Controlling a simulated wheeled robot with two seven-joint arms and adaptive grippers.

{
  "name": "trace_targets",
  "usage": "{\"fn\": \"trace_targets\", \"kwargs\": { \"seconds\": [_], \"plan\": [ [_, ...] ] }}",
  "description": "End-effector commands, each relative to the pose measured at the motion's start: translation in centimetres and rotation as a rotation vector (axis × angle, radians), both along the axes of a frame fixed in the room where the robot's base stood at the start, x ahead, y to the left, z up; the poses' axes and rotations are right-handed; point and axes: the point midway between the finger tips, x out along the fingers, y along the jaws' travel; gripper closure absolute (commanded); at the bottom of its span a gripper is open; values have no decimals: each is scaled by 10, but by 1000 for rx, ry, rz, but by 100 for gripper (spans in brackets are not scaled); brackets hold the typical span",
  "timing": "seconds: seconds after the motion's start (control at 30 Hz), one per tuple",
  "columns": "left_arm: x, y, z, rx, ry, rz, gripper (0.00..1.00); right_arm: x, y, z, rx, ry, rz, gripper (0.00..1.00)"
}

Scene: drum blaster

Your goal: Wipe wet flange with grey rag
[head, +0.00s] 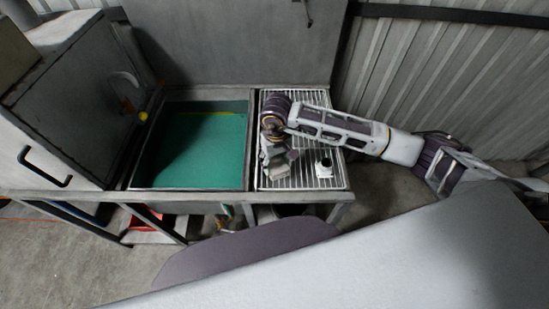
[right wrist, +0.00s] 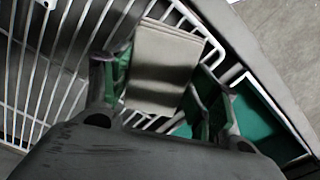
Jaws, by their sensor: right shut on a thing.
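The grey rag (right wrist: 165,65) is a folded pad, seen between the two fingers of my right gripper (right wrist: 164,88) in the right wrist view. In the head view my right gripper (head: 273,152) is low over the white wire rack, shut on the rag (head: 283,161). The flange (head: 323,168) is a small white piece with a dark top. It stands upright on the rack, a little to the right of my right gripper and apart from it. I cannot tell from here whether it is wet. My left gripper is not in view.
The wire rack (head: 304,183) sits beside a tank with a green inside (head: 212,160). A grey box with a handle (head: 60,95) stands at the left of the tank. A grey panel rises behind, and a corrugated wall (head: 440,70) is at the right. The rack around the flange is clear.

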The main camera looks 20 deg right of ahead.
Motion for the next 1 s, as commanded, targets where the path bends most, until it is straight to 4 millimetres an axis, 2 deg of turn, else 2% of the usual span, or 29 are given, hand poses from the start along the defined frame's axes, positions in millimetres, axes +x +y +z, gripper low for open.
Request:
{"fn": "trace_targets", "kwargs": {
  "seconds": [0.5, 1.0],
  "plan": [
    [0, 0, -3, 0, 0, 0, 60, -19, -3, 0, -1, 0, 0, 59],
    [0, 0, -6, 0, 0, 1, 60, -16, -2, -1, -1, -1, 0, 59]
  ]
}}
